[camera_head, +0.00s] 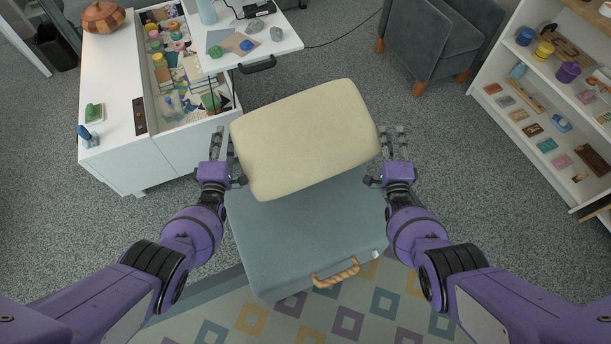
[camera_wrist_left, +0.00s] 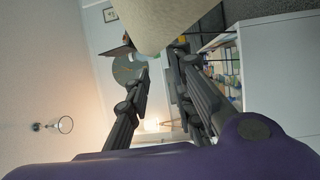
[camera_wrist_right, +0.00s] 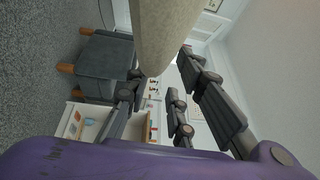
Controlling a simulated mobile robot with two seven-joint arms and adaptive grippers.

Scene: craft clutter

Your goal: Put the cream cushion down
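The cream cushion (camera_head: 305,138) is slightly tilted in the head view, its right end higher in the picture. It spans the gap between my two hands and overlaps the far part of a blue-grey box-like seat (camera_head: 300,235); whether it touches the seat is unclear. My left gripper (camera_head: 228,155) is at its left end and my right gripper (camera_head: 384,156) at its right end. Both have spread fingers, not closed on the cushion. The cushion's edge shows at the top of the left wrist view (camera_wrist_left: 165,22) and the right wrist view (camera_wrist_right: 165,30).
The seat has a rope handle (camera_head: 336,273) at its front and stands by a patterned rug (camera_head: 330,315). A white cabinet with an open, filled drawer (camera_head: 225,103) is at left. A grey armchair (camera_head: 440,40) is behind right, and a filled shelf (camera_head: 545,110) stands at right.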

